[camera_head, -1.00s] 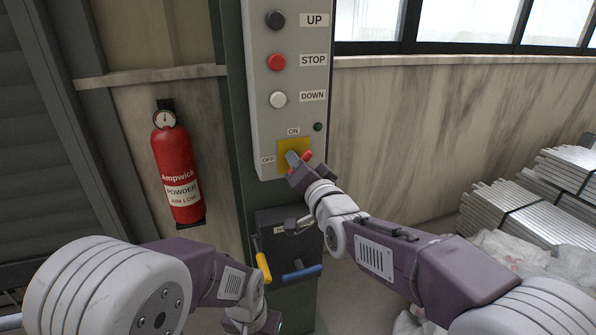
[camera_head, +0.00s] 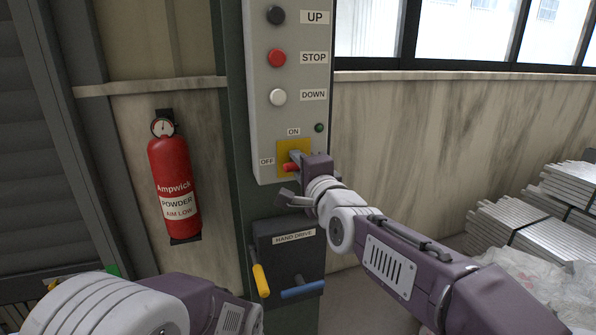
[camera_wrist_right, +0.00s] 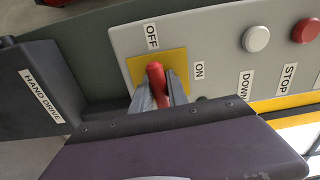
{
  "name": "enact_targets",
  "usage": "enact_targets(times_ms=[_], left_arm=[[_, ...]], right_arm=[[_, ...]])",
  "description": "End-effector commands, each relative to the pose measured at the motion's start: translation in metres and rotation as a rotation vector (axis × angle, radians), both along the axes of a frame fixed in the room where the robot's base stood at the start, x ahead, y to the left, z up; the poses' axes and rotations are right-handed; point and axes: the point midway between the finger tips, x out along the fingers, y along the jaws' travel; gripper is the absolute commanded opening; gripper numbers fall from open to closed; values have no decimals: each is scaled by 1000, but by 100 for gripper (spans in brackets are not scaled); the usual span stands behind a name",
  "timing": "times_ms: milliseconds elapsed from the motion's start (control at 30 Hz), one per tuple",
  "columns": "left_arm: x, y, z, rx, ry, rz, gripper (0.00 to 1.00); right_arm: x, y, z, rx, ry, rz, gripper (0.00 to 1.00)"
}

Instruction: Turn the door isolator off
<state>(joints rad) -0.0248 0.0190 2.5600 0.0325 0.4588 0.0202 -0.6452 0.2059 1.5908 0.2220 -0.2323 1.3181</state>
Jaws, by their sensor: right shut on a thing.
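The door isolator is a red handle (camera_head: 291,167) on a yellow plate (camera_head: 284,147) at the bottom of the grey control box. The OFF label (camera_head: 267,161) is left of the plate and the ON label (camera_head: 293,132) is above it. My right gripper (camera_head: 296,163) is at the plate, shut on the red handle, which points left towards OFF. In the right wrist view the handle (camera_wrist_right: 157,82) stands between the two fingers, with its end towards the OFF label (camera_wrist_right: 152,36). My left gripper is out of view; only its arm shows at lower left.
UP, STOP and DOWN buttons (camera_head: 278,97) are above the isolator. A hand drive box (camera_head: 290,250) with yellow and blue handles is below. A red fire extinguisher (camera_head: 173,185) hangs on the left wall. Stacked metal bars (camera_head: 520,225) lie at right.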

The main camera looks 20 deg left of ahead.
Motion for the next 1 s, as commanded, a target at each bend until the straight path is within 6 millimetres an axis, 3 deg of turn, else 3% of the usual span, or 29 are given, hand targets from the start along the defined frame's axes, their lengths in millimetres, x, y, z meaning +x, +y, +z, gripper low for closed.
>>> enact_targets(times_ms=[667, 700, 733, 1000], left_arm=[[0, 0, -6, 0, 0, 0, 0], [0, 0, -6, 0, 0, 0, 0], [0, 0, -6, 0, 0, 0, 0], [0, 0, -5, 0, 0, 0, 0]], right_arm=[[0, 0, -1, 42, 33, 0, 0], [0, 0, -1, 42, 33, 0, 31], [0, 0, -1, 42, 32, 0, 39], [0, 0, -1, 42, 31, 0, 41]])
